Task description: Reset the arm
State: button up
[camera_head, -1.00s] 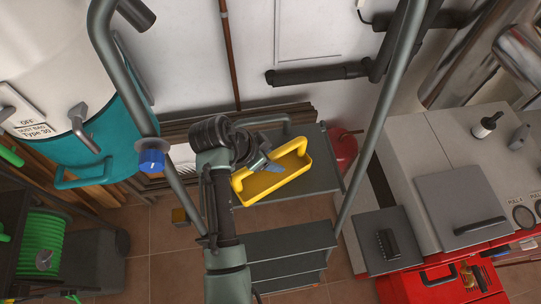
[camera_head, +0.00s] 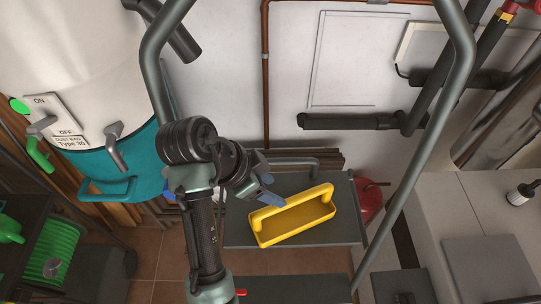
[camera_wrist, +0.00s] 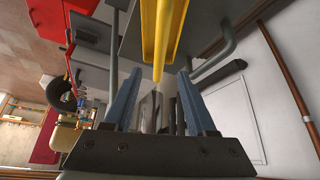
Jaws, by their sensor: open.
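The yellow tray (camera_wrist: 150,35) shows beyond the fingertips there. I cannot tell whether the fingers touch it. The tray lies on the grey top step of a ladder (camera_head: 345,205).
Ladder rails (camera_head: 405,175) rise on both sides of my arm. A white and teal tank (camera_head: 110,165) stands at left, a green hose reel (camera_head: 50,245) below it. A red round object (camera_head: 370,200) sits behind the step. Grey cabinets (camera_head: 480,245) stand at right.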

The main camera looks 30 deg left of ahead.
dwell(0.5)
jog(key=w+d+r+n+t+y, duration=0.2)
jog(key=w+d+r+t, duration=0.3)
jog(key=r, duration=0.3)
jog(key=w+d+r+n+t+y, duration=0.1)
jog(key=w+d+r+n+t, duration=0.1)
jog(key=w+d+r, duration=0.45)
jog(key=w+d+r+n+t, duration=0.15)
jog(key=d+r+t, duration=0.4)
jog(key=r, duration=0.55)
jog(key=s+r+n+t+b, duration=0.1)
jog(key=s+r+t+b, duration=0.9)
jog(key=s+r, duration=0.3)
notch_tip(320, 180, up, 3)
jog(key=shift+s+d+r+b, duration=0.1)
jog(key=shift+s+d+b, duration=0.25)
jog(key=shift+d, duration=0.05)
